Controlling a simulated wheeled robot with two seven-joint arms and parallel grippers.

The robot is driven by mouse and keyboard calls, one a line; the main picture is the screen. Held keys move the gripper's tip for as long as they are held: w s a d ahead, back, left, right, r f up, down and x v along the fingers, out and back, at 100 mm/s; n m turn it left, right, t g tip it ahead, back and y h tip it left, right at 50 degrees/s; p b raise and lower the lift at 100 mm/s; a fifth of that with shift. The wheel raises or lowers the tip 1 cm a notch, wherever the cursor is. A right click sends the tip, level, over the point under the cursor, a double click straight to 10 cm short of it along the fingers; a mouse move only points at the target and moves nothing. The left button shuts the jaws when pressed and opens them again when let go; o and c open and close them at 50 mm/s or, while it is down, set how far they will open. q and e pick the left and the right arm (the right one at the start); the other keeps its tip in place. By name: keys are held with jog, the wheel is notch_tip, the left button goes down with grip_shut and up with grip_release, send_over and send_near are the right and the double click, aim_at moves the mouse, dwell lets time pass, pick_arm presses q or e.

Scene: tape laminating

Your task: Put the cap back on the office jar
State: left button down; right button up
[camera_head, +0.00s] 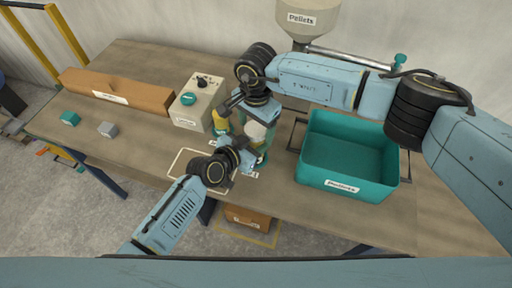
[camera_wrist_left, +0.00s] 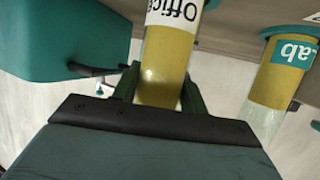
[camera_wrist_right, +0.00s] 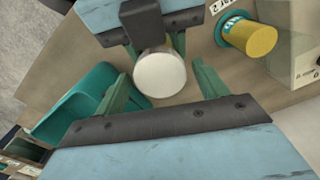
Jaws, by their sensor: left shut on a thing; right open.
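The office jar, with yellow contents and a white "Office" label, stands between the fingers of my left gripper (camera_wrist_left: 160,88) in the left wrist view (camera_wrist_left: 172,50). That gripper is shut on it. A round white cap (camera_wrist_right: 160,73) shows at the jar's top in the right wrist view, and in the head view (camera_head: 256,130). I cannot tell whether it is fully seated. My right gripper (camera_wrist_right: 162,82) is open above, its fingers on either side of the cap with gaps. In the head view, the arms partly hide the jar.
A yellow-filled lab jar (camera_wrist_left: 278,72) stands close beside, also in the right wrist view (camera_wrist_right: 248,36). A teal pellets bin (camera_head: 346,165) is to the right. A control box (camera_head: 195,101) and a long brown box (camera_head: 118,90) are to the left. Two small blocks lie at the far left.

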jog(key=c, duration=1)
jog(key=m, duration=0.4)
jog(key=shift+m, duration=0.4)
jog(key=m, duration=0.5)
jog(key=o, duration=1.1)
jog(key=shift+c, duration=0.2)
jog(key=shift+r, duration=2.25)
